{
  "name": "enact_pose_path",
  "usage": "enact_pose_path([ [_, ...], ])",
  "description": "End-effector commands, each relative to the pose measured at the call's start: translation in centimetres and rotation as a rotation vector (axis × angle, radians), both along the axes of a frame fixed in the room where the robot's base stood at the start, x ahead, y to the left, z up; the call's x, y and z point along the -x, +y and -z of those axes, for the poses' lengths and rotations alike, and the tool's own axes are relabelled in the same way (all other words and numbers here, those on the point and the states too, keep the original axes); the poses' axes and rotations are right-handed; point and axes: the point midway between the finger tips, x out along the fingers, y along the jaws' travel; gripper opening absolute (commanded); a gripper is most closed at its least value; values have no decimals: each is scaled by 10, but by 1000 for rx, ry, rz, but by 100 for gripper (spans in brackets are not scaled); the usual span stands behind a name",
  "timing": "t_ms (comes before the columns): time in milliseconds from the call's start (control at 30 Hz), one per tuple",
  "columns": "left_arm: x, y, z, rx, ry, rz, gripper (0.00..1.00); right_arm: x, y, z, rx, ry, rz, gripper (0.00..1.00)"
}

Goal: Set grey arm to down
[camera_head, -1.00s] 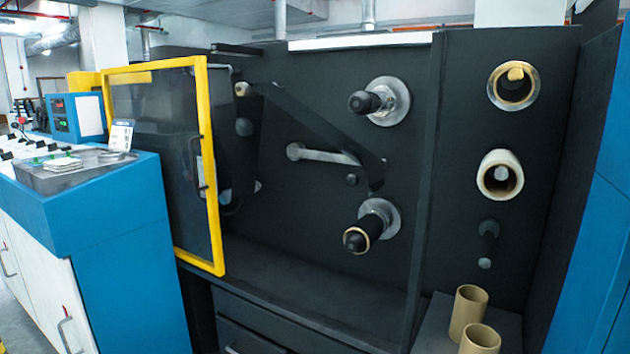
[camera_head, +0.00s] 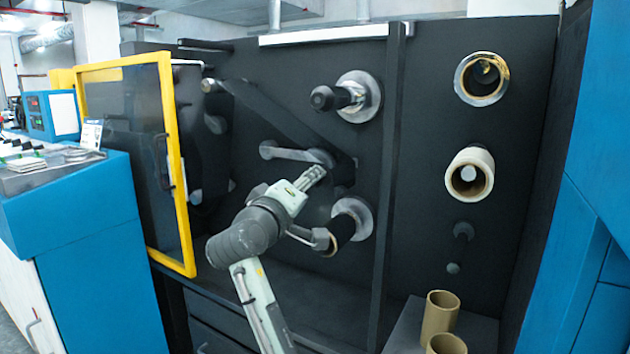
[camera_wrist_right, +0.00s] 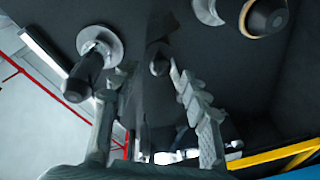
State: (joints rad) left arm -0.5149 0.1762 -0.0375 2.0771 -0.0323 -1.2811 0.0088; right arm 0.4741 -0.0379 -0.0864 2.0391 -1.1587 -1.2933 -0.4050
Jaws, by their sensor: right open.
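The grey arm (camera_head: 292,154) is a pale bar on the black machine panel in the head view. It lies nearly level, with a rounded left end and its right end slightly lower. My right gripper (camera_head: 314,176) is just below its right end in that view; contact cannot be told. In the right wrist view the gripper's two fingers (camera_wrist_right: 142,88) are spread apart with dark panel and a small black knob (camera_wrist_right: 158,62) between them. I cannot make out the grey arm clearly there. My left gripper is not in view.
An upper black spindle (camera_head: 335,97) and a lower spindle (camera_head: 347,228) stick out near my right arm. A dark web slants across the panel. A yellow-framed door (camera_head: 177,165) stands at left. Cardboard cores (camera_head: 440,315) stand at lower right.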

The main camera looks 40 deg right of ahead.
Motion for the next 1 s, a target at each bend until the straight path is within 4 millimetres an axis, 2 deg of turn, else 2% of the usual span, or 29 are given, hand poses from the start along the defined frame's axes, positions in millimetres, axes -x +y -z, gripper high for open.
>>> enact_pose_path([
  [100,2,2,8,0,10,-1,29,-11,-18,-1,3,2,1,46],
  [300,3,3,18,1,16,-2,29,-25,-36,0,1,0,-2,46],
  [667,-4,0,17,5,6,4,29,-28,-40,1,0,0,-3,44],
  [1000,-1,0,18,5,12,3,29,-28,-40,1,-1,1,-5,2],
])
